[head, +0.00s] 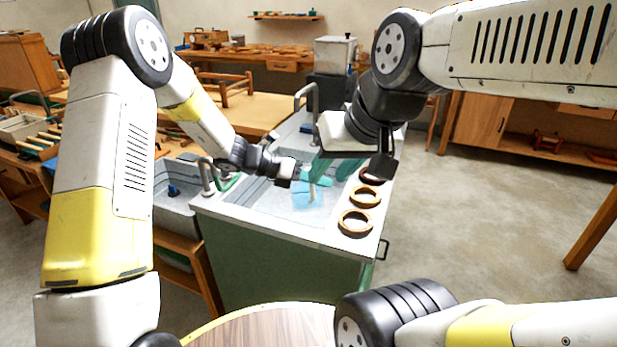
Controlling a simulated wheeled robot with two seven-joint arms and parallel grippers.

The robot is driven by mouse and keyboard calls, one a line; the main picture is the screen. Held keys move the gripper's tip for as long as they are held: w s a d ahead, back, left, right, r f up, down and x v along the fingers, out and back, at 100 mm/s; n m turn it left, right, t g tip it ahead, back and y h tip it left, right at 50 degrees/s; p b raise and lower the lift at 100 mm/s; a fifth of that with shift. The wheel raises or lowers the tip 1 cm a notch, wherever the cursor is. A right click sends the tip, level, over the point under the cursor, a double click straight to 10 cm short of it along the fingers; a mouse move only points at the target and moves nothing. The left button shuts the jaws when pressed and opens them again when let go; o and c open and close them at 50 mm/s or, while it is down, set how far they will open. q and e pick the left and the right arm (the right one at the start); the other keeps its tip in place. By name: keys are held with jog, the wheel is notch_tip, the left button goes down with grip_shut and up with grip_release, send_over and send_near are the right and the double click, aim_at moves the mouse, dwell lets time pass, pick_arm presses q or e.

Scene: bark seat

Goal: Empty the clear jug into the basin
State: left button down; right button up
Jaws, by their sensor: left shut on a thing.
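My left gripper (291,175) is over the pale basin (250,194) set in the green cabinet's top. It is shut on what looks like the clear jug (308,200), a faint, see-through bluish shape just beyond and below the fingertips. The jug's outline, its tilt and whether liquid is in it are too unclear to tell. My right gripper (383,166) is dark and hangs above the right side of the cabinet, near the rings; whether its jaws are open cannot be told.
Several wooden rings (355,222) lie in a row along the cabinet top's right edge. Teal items (318,177) lie by the basin's far side, partly hidden by my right arm. Grey taps (207,178) rise at the left. A round wooden table (270,328) is in front.

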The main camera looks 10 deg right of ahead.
pick_arm(q)
jog(key=shift+w+r+g, duration=0.15)
jog(key=shift+r+g, duration=0.15)
jog(key=shift+r, duration=0.15)
jog(key=shift+w+r+n, duration=0.1)
jog(key=shift+r+n, duration=0.15)
jog(key=shift+n, duration=0.05)
